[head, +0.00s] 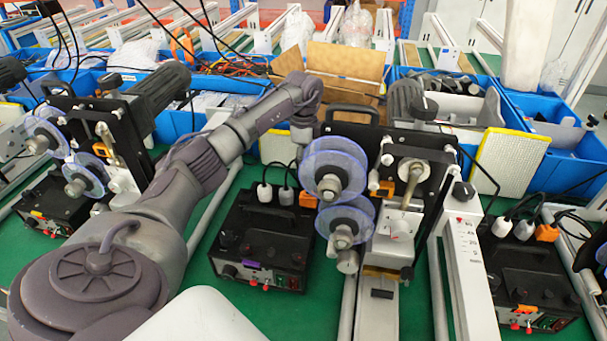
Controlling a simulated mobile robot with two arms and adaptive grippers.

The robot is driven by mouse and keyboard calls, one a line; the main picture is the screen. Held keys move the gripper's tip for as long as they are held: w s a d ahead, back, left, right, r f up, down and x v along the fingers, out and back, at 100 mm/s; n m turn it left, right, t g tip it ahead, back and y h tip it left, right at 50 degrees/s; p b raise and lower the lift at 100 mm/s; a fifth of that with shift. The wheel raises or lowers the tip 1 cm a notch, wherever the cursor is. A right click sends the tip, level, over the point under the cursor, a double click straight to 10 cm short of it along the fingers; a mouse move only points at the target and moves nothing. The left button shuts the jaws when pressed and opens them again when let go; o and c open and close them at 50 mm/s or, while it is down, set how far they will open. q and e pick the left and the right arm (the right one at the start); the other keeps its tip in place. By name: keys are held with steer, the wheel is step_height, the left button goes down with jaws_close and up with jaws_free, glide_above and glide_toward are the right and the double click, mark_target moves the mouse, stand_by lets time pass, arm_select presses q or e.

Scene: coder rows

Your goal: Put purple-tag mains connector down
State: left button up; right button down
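The black box (262,240) with a purple tag (252,265) on its front stands on the green table, left of centre. Two pale grey plugs (276,194) and an orange connector (307,197) show at its back edge. Which of these is the mains connector I cannot tell for certain. My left arm reaches in from the left, and its wrist end points down above and behind the orange connector. My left gripper (303,135) shows only in small part beside the blue discs. Its fingertips and anything between them are not clear. My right gripper is not in view.
A coder machine with clear blue discs (335,170) stands close to the right of the box. A second black box (525,285) with an orange tag stands at right, another at far left. Blue bins (180,122) and an open cardboard box (345,62) lie behind. Cables hang above.

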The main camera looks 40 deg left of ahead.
arm_select(q)
step_height(320, 180, up, 7)
steer(key=shift+b, duration=0.4)
